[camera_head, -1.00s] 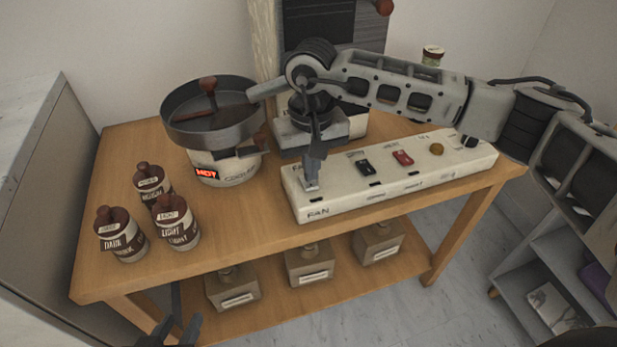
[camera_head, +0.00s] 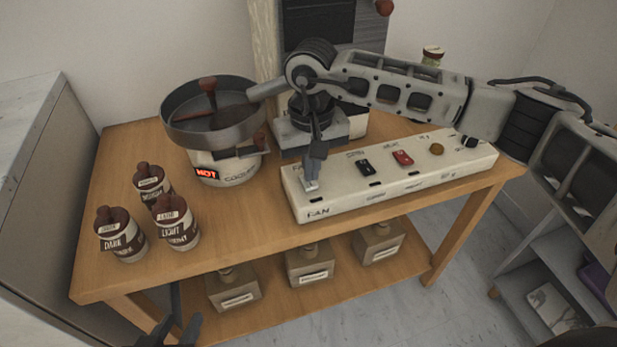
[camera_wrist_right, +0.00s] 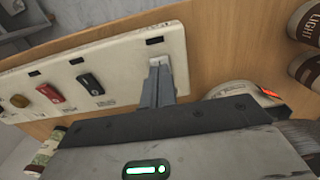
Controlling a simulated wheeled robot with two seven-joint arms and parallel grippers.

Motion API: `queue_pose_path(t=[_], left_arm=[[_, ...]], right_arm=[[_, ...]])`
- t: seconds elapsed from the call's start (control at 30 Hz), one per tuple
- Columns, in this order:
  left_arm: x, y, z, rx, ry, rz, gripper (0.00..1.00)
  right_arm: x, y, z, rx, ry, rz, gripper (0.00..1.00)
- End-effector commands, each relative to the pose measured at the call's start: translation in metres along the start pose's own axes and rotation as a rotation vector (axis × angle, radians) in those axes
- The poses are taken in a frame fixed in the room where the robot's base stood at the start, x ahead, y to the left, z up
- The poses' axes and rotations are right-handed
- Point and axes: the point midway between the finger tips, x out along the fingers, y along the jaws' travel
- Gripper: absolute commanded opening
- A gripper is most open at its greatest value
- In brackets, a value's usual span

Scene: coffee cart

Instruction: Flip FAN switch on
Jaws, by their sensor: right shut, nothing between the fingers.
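The white switch panel (camera_head: 400,186) lies on the wooden table, with "FAN" printed on its front at the left end. My right gripper (camera_head: 311,186) is shut and empty, pointing down at the panel's left end, over the FAN switch. The fingers hide the FAN switch, so its position cannot be told. In the right wrist view the shut fingertips (camera_wrist_right: 159,64) are at or very near the panel's end. A black switch (camera_head: 365,166) and a red switch (camera_head: 403,158) sit further right. My left gripper (camera_head: 172,330) shows only partly at the bottom edge, dark and unclear.
A round roaster or cooler pan (camera_head: 215,128) with a lit red "HOT" display (camera_head: 206,174) stands left of the panel. Several brown-lidded jars, one of them dark-labelled (camera_head: 120,238), stand at the table's left. Boxes (camera_head: 310,265) sit on the lower shelf. Bare table lies before the panel.

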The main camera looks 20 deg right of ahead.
Motion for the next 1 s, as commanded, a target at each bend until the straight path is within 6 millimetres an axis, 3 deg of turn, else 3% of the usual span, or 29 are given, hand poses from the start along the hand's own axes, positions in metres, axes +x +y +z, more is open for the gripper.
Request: queue_pose_path(t=[1.0], left_arm=[[0.006,-0.002,0.01,0.0,0.001,0.0,0.36]], right_arm=[[0.013,0.0,0.0,0.0,0.0,0.0,0.0]])
